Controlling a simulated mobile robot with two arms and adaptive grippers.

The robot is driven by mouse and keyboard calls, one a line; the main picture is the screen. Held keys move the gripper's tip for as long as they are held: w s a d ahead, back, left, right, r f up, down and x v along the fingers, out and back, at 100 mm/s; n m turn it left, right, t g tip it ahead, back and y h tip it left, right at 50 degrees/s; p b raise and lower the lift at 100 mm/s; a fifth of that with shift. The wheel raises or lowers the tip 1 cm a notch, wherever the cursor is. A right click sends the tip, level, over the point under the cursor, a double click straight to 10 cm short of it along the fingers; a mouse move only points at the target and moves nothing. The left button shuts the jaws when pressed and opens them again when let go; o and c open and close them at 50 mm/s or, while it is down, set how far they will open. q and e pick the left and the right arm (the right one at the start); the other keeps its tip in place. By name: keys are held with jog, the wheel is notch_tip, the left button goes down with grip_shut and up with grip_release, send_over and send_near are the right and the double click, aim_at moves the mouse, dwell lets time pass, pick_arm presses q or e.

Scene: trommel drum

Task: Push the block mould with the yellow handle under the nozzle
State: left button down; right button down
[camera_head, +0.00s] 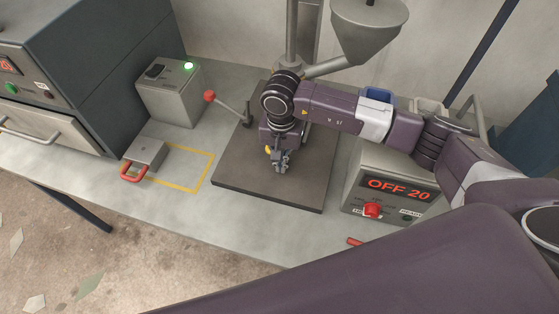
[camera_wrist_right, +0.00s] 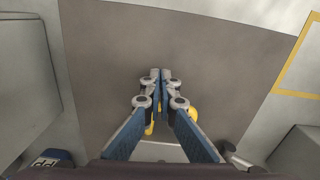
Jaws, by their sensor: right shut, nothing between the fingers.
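The yellow handle (camera_head: 267,149) of the block mould shows as a small patch beside my right gripper (camera_head: 280,167) in the head view. My arm hides most of the mould. In the right wrist view, yellow handle parts (camera_wrist_right: 193,113) show on both sides of my right gripper (camera_wrist_right: 160,74), with a grey block surface (camera_wrist_right: 158,151) behind its fingers. The right gripper is shut and empty, pointing down over the dark plate (camera_head: 235,176). I cannot tell whether it touches the handle. The nozzle is hidden; the grey hopper (camera_head: 370,28) stands behind my arm. My left gripper is out of view.
A grey mould with a red handle (camera_head: 133,173) sits at the left of a yellow floor outline (camera_head: 205,178). A red-knobbed lever (camera_head: 210,97) stands left of the plate. A control box (camera_head: 385,190) reading "OFF 20" stands right. The front-left bench is clear.

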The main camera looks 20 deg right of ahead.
jog(key=shift+w+d, duration=0.35)
jog(key=shift+w, duration=0.25)
jog(key=w+b, duration=0.1)
jog(key=w+d+b, duration=0.1)
jog(key=shift+f+b, duration=0.3)
jog(key=shift+w+d+r+b, duration=0.15)
jog(key=shift+w+d+b, duration=0.2)
jog(key=shift+w+b, duration=0.15)
jog(key=shift+w+r, duration=0.1)
